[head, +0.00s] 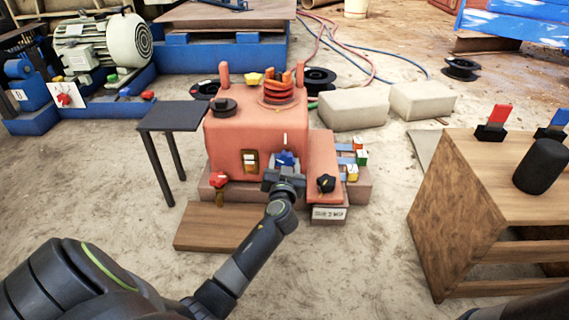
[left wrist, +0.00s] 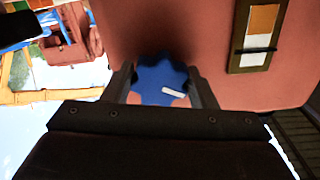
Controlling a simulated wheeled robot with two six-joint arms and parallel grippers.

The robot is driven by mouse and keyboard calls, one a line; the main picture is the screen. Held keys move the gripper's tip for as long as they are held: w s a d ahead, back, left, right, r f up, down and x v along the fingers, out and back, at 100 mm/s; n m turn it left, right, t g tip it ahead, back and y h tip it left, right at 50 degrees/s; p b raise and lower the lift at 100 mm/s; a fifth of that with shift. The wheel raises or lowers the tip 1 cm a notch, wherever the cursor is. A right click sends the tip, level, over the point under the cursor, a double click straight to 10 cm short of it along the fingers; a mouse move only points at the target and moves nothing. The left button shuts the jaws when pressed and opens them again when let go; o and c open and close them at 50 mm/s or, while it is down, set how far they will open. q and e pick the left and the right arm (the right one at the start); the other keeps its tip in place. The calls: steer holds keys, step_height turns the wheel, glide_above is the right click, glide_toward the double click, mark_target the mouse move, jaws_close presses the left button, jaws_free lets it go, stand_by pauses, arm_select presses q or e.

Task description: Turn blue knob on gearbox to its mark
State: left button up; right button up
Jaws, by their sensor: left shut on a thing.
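The salmon-red gearbox (head: 225,135) stands on the ground in the middle of the head view. Its blue knob (head: 285,158) is on the front face, below a short white upright mark (head: 285,138). My left gripper (head: 283,178) is at the front face, shut on the blue knob. In the left wrist view the two fingers stand on either side of the lobed blue knob (left wrist: 155,82), which has a white pointer line (left wrist: 173,93) off its centre. The white mark does not show in the wrist view. My right gripper is not in view.
A gauge window (head: 250,161) and a red knob (head: 218,180) are left of the blue knob. A black knob (head: 326,184) sits close on the right. A small dark table (head: 173,116) stands left, and a wooden bench (head: 480,190) right.

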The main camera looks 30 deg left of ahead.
arm_select(q)
steer(key=shift+m, duration=0.4)
steer(key=shift+c, duration=0.3)
steer(key=m+p, duration=0.1)
steer(key=m, duration=0.3)
steer(key=shift+r+m+p, duration=0.2)
steer(key=shift+m+p, duration=0.2)
steer(key=m+p, duration=0.2)
steer(key=m, duration=0.3)
steer(key=shift+m, duration=0.7)
steer(key=o, duration=1)
steer(key=shift+s+f, duration=0.1)
